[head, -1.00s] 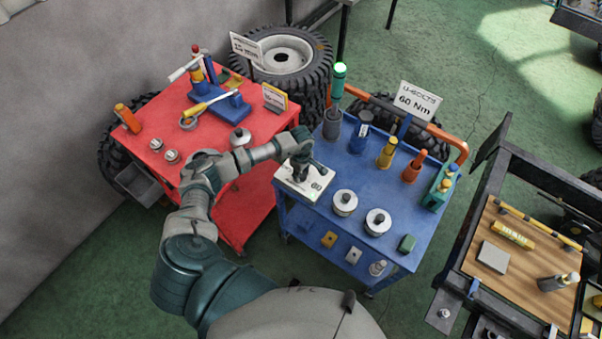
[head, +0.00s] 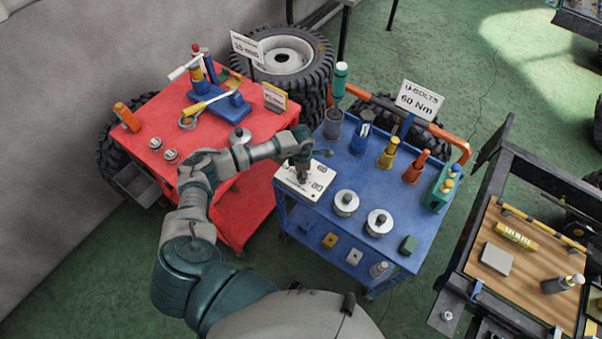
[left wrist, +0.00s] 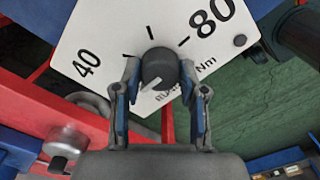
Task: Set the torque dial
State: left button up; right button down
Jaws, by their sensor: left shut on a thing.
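In the left wrist view the plate shows the numbers 40 and 80, tick marks and "Nm". My left gripper (head: 303,172) is over the plate; in the left wrist view its two blue-padded fingers (left wrist: 160,88) are shut on the knob from both sides. A pale mark shows on the knob's lower left; which number it points at is unclear. A sign (head: 419,100) reads "U-BOLTS 60 Nm". My right gripper is out of view.
Two round metal weights (head: 345,203) sit close to the plate. A red cart (head: 205,137) stands left, under my arm. A wooden-topped bench (head: 520,270) is at right.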

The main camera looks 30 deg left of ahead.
pick_arm(q)
jog(key=shift+w+d+r+n, duration=0.1)
jog(key=shift+w+r+n, duration=0.1)
jog(key=shift+n, duration=0.2)
jog(key=o, duration=0.9)
jog(key=shift+c, duration=0.2)
jog(key=shift+o, duration=1.4)
jog(key=shift+f, duration=0.15)
notch_tip(320, 180, up, 12)
jog(key=shift+w+f, duration=0.1)
